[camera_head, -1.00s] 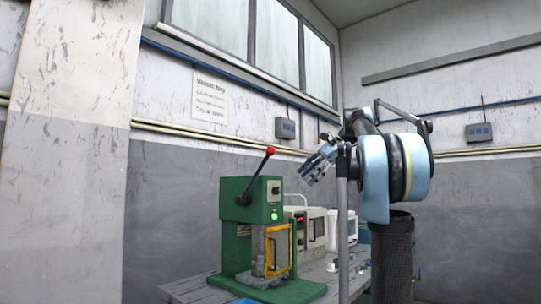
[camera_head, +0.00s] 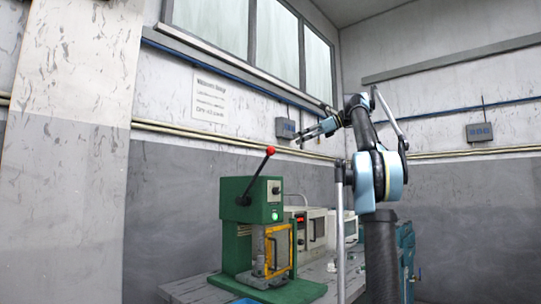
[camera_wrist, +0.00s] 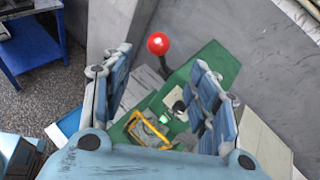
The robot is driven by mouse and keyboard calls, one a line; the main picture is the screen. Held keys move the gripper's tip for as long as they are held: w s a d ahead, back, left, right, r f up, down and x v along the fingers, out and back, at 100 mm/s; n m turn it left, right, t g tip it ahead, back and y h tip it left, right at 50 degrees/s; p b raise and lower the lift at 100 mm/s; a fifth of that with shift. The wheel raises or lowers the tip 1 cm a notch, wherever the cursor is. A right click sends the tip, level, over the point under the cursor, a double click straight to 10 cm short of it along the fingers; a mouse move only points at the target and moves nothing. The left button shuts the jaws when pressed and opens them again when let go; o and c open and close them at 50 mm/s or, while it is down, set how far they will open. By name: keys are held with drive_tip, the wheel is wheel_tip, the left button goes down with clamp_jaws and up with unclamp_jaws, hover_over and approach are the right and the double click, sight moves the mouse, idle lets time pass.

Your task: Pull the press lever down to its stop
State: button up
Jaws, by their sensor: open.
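The green press (camera_head: 262,215) stands on the bench. Its lever (camera_head: 256,173) slants up to the right and ends in a red ball knob (camera_head: 270,150). The knob (camera_wrist: 158,43) also shows in the wrist view, beyond and between my fingers, with the green press body (camera_wrist: 212,70) below and to its right. My gripper (camera_head: 301,140) is open and empty, up and to the right of the knob in the head view, apart from it. A yellow frame (camera_head: 278,250) is on the press front, and a green light glows on its body.
Light-coloured instrument boxes (camera_head: 312,226) stand on the bench (camera_head: 190,289) right of the press. A grey post (camera_head: 341,240) rises in front of them. A blue table (camera_wrist: 30,48) shows at the upper left of the wrist view. The air above the press is clear.

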sight(271, 150)
drive_tip(key=x, duration=1.3)
drive_tip(key=shift+a+f, duration=0.15)
drive_tip(key=shift+a, duration=0.2)
drive_tip(key=shift+c, duration=0.6)
clamp_jaws()
